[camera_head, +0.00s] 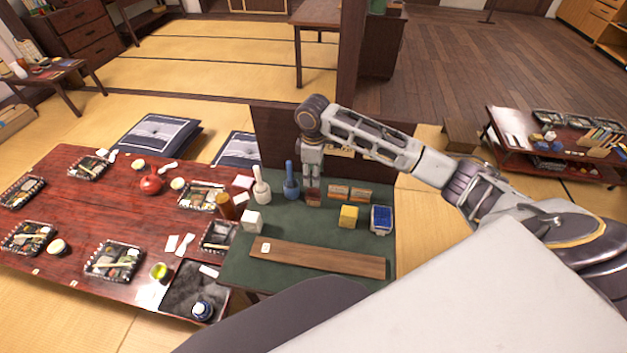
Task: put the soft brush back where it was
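My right gripper (312,176) points straight down over the back of the green table (300,231), just right of a blue upright item (291,186). Its fingertips are at a small reddish-brown block (313,197); I cannot tell whether they touch or grip it. The blue item has a slim handle and a wider base. A similar cream-white item (261,192) stands left of it. Either could be a brush, but I cannot tell which one is the soft brush. My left gripper is not in view.
A long wooden board (330,261) with a small white piece lies across the green table's front. A white cube (252,221), a yellow cube (348,216) and a blue box (381,219) stand around. A dark panel (273,135) rises behind. The red lunch table (110,205) adjoins left.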

